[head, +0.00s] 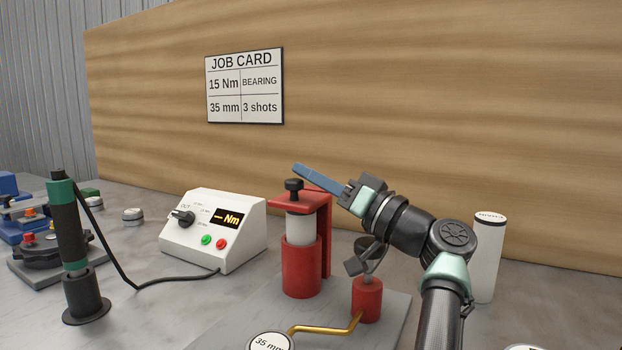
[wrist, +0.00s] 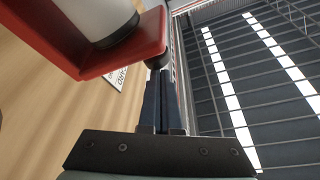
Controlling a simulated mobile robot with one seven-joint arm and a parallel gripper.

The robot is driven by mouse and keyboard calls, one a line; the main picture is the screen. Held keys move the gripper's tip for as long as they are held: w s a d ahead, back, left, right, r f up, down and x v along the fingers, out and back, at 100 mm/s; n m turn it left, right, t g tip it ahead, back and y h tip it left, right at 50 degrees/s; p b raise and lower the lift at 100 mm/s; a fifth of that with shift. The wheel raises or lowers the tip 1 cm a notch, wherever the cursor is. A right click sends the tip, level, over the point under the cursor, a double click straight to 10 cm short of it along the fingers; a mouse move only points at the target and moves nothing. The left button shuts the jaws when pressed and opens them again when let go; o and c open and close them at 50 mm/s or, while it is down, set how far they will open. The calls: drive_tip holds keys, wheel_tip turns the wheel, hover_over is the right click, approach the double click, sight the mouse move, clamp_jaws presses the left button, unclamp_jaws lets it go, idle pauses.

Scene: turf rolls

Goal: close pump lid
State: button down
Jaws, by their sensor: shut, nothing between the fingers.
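The pump (head: 302,268) is a red upright cylinder with a white cylinder (head: 300,229) standing in its top. A red plate (head: 316,203), which looks like the lid, lies across the white cylinder and joins a red post behind it. A black knob (head: 293,187) stands on the plate. My gripper (head: 298,168) is shut and empty, its blue fingers pointing left just above the knob. In the wrist view the fingertips (wrist: 158,76) lie close to the knob (wrist: 158,62), beside the red plate (wrist: 125,55); I cannot tell whether they touch.
A white control box (head: 213,230) stands left of the pump, with a black and green tool (head: 68,240) further left. A small red cylinder (head: 367,300) with a brass pipe is in front. A white canister (head: 487,258) stands right of my arm. A wooden panel (head: 400,110) is behind.

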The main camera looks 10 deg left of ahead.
drive_tip(key=shift+s+f, duration=0.15)
drive_tip(key=shift+f, duration=0.3)
idle(0.3)
